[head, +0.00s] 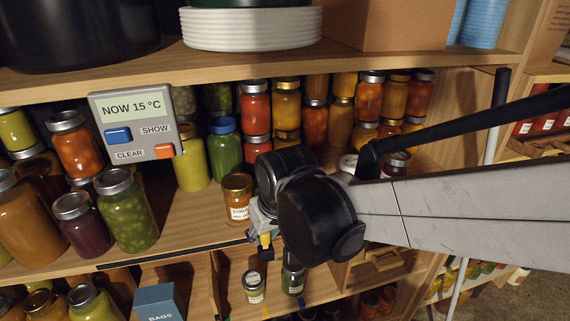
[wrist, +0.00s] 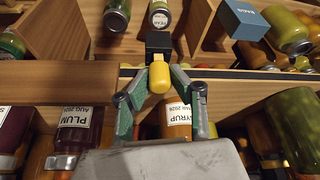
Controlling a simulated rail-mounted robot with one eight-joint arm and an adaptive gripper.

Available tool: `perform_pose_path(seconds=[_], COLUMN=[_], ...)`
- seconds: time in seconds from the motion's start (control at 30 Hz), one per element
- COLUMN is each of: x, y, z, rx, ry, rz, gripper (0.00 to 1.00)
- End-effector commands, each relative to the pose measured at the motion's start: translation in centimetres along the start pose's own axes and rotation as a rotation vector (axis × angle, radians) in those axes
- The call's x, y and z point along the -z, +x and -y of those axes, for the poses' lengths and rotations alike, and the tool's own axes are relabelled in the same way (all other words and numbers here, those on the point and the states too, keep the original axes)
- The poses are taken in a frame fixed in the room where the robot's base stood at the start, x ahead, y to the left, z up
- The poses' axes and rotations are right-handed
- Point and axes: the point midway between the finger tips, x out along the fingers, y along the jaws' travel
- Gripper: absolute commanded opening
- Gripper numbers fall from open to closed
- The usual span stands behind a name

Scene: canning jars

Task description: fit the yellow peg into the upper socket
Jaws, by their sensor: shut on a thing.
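My gripper (head: 262,230) is in front of the shelf edge, partly hidden by my own wrist in the head view. In the wrist view my gripper (wrist: 161,76) has its two fingers closed on the yellow peg (wrist: 158,82). The peg also shows in the head view (head: 265,239), below the fingers. A black block (wrist: 159,42) is at the peg's far end; I cannot tell whether it is part of the peg. It shows in the head view too (head: 266,254). I cannot make out the upper socket in either view.
A syrup jar (head: 238,197) stands on the shelf just behind my gripper. Small jars (head: 254,288) and a blue bags box (head: 159,301) are lower down. A grey display panel (head: 133,124) reads "NOW 15 °C". Many jars line the shelf; bare wood (head: 185,225) lies left of the syrup jar.

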Motion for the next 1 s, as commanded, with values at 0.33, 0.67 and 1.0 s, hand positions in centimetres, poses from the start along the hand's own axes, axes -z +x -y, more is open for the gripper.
perform_pose_path(seconds=[0.33,0.67,1.0], x=[0.0,0.0,-0.1], y=[0.1,0.1,-1.1], z=[0.0,0.0,0.0], rx=[0.000,0.000,0.000], ry=[0.000,0.000,0.000], rz=[0.000,0.000,0.000], gripper=[0.00,0.42,0.42])
